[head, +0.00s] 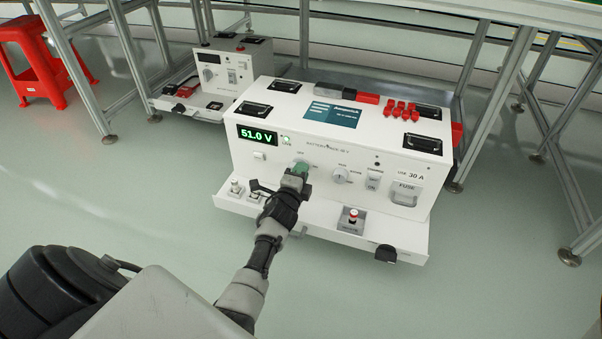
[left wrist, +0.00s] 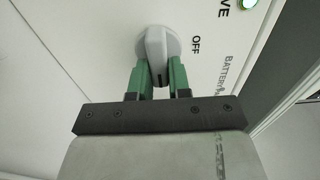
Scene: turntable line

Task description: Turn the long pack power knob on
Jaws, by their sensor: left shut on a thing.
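The long white battery pack (head: 335,190) stands on the floor under a metal-framed table. Its display (head: 257,135) reads 51.0 V, with a green light (head: 286,139) beside it. My left gripper (head: 300,171) is at the power knob on the pack's front face. In the left wrist view, its green fingers (left wrist: 158,78) are shut on the raised bar of the light grey knob (left wrist: 170,42). The word OFF is printed beside the knob. The fingers hide part of the knob in the head view. My right gripper is not in view.
To the right on the front face are another knob (head: 340,175), an ON switch (head: 374,182) and a fuse holder (head: 406,192). A red button (head: 353,215) sits on the front ledge. A smaller pack (head: 230,72) stands behind left, near a red stool (head: 38,60).

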